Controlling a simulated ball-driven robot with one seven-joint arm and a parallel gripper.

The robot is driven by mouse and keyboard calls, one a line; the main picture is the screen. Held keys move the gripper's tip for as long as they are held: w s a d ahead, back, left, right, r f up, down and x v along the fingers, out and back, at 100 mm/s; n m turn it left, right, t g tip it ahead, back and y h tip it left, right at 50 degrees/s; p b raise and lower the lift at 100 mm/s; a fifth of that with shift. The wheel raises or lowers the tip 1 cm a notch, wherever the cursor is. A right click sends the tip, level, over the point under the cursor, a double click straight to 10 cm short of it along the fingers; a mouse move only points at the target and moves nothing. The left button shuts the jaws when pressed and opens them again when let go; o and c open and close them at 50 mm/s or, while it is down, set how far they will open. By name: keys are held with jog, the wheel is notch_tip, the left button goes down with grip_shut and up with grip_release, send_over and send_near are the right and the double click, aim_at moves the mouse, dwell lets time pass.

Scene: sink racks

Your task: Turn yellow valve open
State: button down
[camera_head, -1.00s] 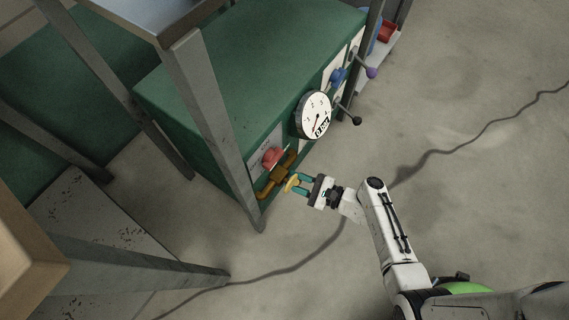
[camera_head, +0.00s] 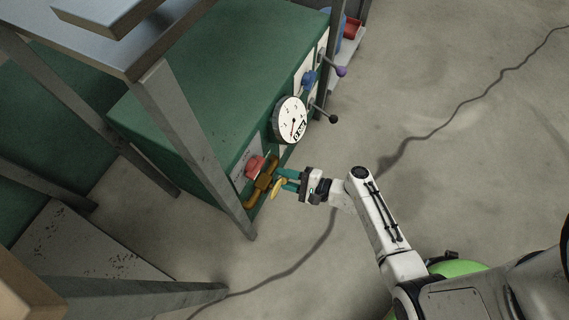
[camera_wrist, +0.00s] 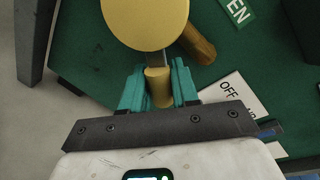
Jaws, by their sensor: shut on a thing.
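The yellow valve (camera_head: 278,188) is on a brown pipe (camera_head: 263,183) at the low front corner of the green cabinet. In the wrist view its yellow disc (camera_wrist: 145,22) fills the top, and a short yellow stub (camera_wrist: 158,88) lies between the teal fingers. My gripper (camera_head: 287,179) is at the valve, its fingers against the yellow part; in the wrist view my gripper (camera_wrist: 158,78) is shut on the stub. A green label (camera_wrist: 238,12) ending in "EN" and a white "OFF" label (camera_wrist: 238,95) show on the panel. The fingertips are partly hidden in the head view.
A red knob (camera_head: 254,166) sits just beside the pipe. A round white gauge (camera_head: 291,119), a black-knobbed lever (camera_head: 333,118) and a purple-knobbed lever (camera_head: 341,71) are farther along the cabinet. A grey table leg (camera_head: 195,140) stands left. The floor at right is clear except for a cable.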

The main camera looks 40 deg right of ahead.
jog(key=c, duration=1)
grip_release()
jog(key=p+v, duration=0.2)
jog(key=v, duration=0.9)
jog(key=shift+f+p, duration=0.1)
jog(key=shift+p, duration=0.3)
jog(key=shift+o, duration=0.2)
